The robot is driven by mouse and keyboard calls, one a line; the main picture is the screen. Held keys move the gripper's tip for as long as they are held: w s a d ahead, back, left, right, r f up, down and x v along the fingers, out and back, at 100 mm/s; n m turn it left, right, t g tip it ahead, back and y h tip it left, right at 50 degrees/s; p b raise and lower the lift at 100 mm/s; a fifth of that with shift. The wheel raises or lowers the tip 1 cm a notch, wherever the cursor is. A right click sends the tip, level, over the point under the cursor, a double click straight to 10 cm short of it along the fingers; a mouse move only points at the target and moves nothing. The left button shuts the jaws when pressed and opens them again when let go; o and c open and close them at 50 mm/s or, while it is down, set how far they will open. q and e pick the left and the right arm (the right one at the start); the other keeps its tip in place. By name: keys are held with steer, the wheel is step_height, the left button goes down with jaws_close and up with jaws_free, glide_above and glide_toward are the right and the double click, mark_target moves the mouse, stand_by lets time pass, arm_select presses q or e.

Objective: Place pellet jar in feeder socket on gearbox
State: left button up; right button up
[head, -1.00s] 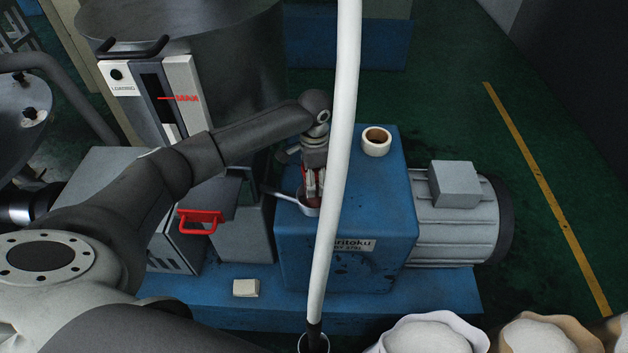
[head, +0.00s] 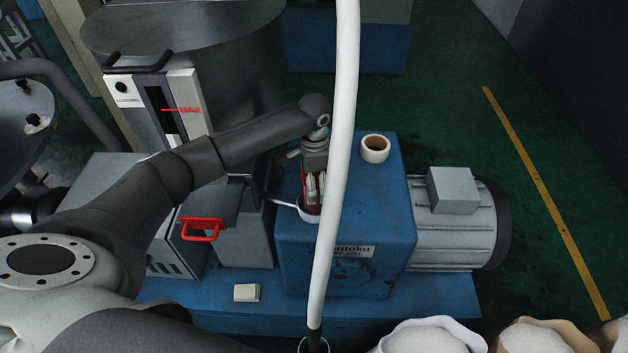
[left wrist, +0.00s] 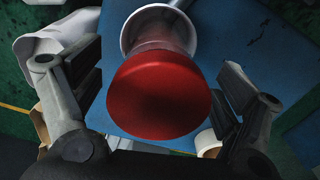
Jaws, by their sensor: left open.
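The pellet jar has a red lid (left wrist: 160,95) that faces the left wrist camera. Its clear body runs down behind the lid into a white ring-shaped socket (left wrist: 128,35). In the head view a bit of the red jar (head: 312,207) shows at the socket (head: 305,217) on top of the blue gearbox (head: 375,210). My left gripper (head: 314,186) is above the socket. Its fingers (left wrist: 158,75) are open on either side of the jar, with a gap showing beside the lid. The jar's lower end is hidden. My right gripper is not in view.
A white hose (head: 340,150) crosses in front of the gearbox, close to my gripper. A tape roll (head: 375,148) lies on the gearbox top. A grey motor (head: 450,230) is to the right. A red-handled box (head: 203,228) stands left. Open sacks (head: 430,338) line the front.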

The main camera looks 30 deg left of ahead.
arm_select(q)
step_height(320, 180, up, 5)
steer(key=p, duration=0.4)
steer(key=shift+r+p, duration=0.2)
steer(key=shift+p, duration=0.1)
step_height(320, 180, up, 4)
steer(key=shift+f, duration=0.1)
steer(key=shift+r, duration=0.6)
